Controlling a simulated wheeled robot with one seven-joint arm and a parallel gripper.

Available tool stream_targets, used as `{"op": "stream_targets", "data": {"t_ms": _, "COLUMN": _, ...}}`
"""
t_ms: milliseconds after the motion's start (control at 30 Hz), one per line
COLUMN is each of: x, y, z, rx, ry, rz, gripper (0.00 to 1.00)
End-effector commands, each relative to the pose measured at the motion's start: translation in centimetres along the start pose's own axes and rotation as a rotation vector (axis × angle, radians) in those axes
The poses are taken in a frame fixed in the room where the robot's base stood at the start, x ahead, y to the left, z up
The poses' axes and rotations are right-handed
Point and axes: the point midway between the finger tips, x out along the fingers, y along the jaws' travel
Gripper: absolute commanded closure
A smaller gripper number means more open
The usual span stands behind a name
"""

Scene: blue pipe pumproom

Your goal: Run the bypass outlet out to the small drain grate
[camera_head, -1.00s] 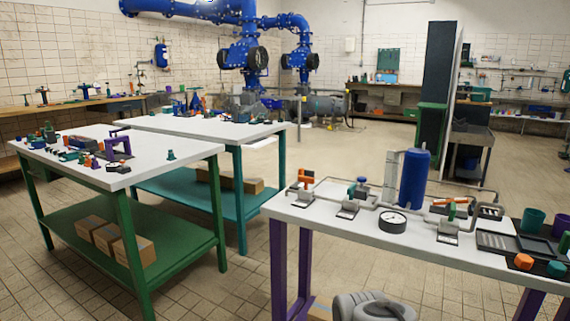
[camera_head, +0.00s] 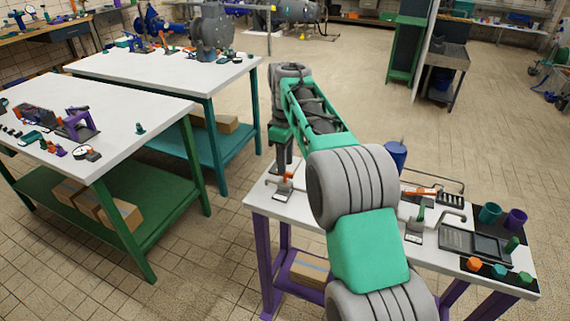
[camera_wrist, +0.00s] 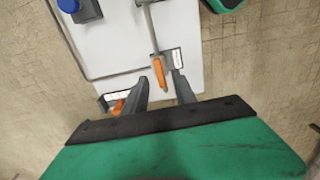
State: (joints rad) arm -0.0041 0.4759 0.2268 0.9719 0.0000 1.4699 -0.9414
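My gripper (camera_head: 284,155) points down over the left end of the purple-legged bench. In the wrist view, its fingers (camera_wrist: 160,77) are apart. An orange lever (camera_wrist: 159,72) shows between the fingertips; I cannot tell whether they touch it. A second orange part (camera_wrist: 118,107) lies left of the fingers. In the head view, an orange-topped fitting (camera_head: 284,184) stands below my gripper. A bent grey pipe end (camera_head: 454,217) is at the bench's right, beside a dark ribbed grate (camera_head: 455,238). I cannot tell which pipe is the bypass outlet. My arm hides the bench's middle.
A blue tank (camera_head: 396,155) stands behind my arm, and an orange lever (camera_head: 420,191) and green lever (camera_head: 418,215) are right of it. Teal (camera_head: 490,213) and purple (camera_head: 516,219) cups stand at the right end. A green-legged table (camera_head: 95,125) is left, with open floor between.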

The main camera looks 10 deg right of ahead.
Motion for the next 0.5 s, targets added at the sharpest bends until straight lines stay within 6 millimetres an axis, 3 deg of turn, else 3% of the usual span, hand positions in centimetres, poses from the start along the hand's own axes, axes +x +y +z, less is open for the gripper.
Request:
{"op": "stream_targets", "data": {"t_ms": 167, "x": 2.4, "y": 0.0, "z": 0.0, "rx": 0.001, "ry": 0.0, "rz": 0.001, "gripper": 0.67}}
{"op": "stream_targets", "data": {"t_ms": 433, "x": 2.6, "y": 0.1, "z": 0.0, "rx": 0.002, "ry": 0.002, "rz": 0.003, "gripper": 0.67}}
{"op": "stream_targets", "data": {"t_ms": 500, "x": 2.6, "y": 0.1, "z": 0.0, "rx": 0.003, "ry": 0.002, "rz": 0.002, "gripper": 0.72}}
